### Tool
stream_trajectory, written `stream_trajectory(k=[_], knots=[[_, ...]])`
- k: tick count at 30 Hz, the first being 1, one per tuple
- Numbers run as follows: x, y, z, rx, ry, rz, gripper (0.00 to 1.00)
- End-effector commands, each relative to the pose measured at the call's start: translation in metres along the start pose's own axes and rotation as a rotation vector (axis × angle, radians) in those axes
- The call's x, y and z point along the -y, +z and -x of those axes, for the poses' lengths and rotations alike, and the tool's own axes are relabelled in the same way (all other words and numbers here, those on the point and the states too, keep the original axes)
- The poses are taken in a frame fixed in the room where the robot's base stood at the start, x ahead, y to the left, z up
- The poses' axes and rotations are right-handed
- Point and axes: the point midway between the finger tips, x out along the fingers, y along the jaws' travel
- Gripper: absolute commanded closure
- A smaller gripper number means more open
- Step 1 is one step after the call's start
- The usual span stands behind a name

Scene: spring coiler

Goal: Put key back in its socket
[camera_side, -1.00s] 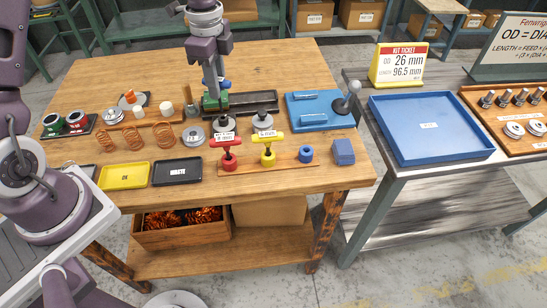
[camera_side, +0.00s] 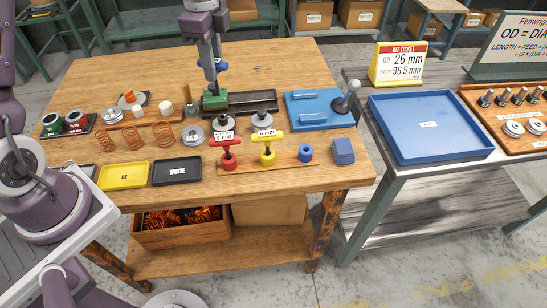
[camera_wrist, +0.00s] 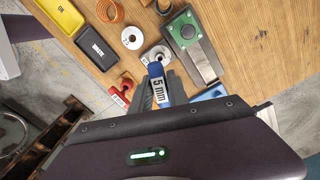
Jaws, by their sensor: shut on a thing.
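My gripper (camera_side: 214,78) is above the green block (camera_side: 213,101) at the left end of a dark rail. In the wrist view my gripper (camera_wrist: 163,98) is shut on a blue key (camera_wrist: 157,72) labelled "5 mm". In the side view the blue key (camera_side: 222,66) shows only in part beside my fingers. The blue ring socket (camera_side: 305,153) is at the right of a wooden strip (camera_side: 286,162) near the front edge, and looks empty. The red key (camera_side: 229,158) and yellow key (camera_side: 267,156) stand upright to its left.
A blue block (camera_side: 343,151) stands right of the strip. Grey discs (camera_side: 263,121) and a blue fixture (camera_side: 318,111) with a ball lever (camera_side: 347,99) lie behind. Yellow (camera_side: 124,176) and black (camera_side: 177,171) trays sit at front left. The rear table is clear.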

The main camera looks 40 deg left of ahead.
Motion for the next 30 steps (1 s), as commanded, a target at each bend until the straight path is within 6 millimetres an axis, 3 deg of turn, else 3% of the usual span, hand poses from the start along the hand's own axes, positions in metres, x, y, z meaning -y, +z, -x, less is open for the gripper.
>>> stream_trajectory(k=[14,17,22,27,30], knots=[[0.001,-0.006,0.005,-0.001,0.000,-0.017,1.00],[0.003,-0.031,0.004,-0.004,-0.001,-0.078,1.00],[-0.003,-0.105,0.000,-0.006,-0.001,-0.254,1.00],[-0.025,-0.179,-0.006,-0.004,-0.001,-0.427,1.00],[-0.038,-0.207,-0.009,-0.002,0.000,-0.490,1.00]])
